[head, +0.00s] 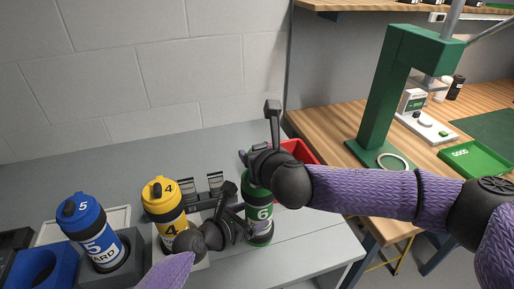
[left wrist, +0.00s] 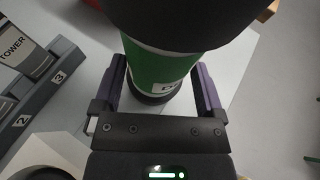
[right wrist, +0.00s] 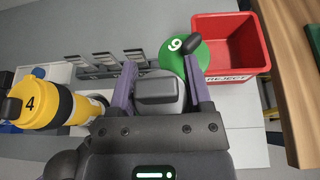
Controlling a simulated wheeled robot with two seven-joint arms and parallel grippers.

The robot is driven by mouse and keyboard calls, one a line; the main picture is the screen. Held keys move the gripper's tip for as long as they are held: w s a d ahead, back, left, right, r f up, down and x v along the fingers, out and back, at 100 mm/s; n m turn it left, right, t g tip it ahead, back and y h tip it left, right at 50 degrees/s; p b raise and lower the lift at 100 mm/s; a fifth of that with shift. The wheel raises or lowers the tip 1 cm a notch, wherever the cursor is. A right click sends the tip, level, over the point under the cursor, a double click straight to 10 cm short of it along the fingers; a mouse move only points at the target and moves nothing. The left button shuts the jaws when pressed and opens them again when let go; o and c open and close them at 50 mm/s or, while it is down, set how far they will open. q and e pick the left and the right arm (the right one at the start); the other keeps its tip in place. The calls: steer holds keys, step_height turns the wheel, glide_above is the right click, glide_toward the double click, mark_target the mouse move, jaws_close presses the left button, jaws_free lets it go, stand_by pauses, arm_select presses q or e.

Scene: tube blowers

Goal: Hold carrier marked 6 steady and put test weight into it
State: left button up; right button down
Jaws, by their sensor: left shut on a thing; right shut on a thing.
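The green carrier marked 6 (head: 260,213) stands upright on the grey bench in the head view. My left gripper (head: 246,222) is shut around its side; in the left wrist view its green body (left wrist: 158,68) sits between the fingers, with a dark part above. My right gripper (right wrist: 160,68) is shut on a grey block, which looks like the test weight (right wrist: 158,92). It is at the carrier's top, beside the green lid with the number (right wrist: 190,62). The carrier's mouth is hidden, so I cannot tell whether the weight is inside it.
A yellow carrier marked 4 (head: 163,205) and a blue carrier marked 5 (head: 94,235) stand to the left. A red reject bin (right wrist: 228,45) is close behind carrier 6. A green press (head: 380,105) stands on the wooden bench at right.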

steer(key=shift+f, duration=0.85)
jaws_free()
steer(key=shift+s, duration=0.1)
steer(key=v, duration=1.1)
steer(key=shift+s+d+r, duration=0.15)
steer(key=shift+s, duration=0.2)
arm_select(q)
steer(key=o, duration=1.2)
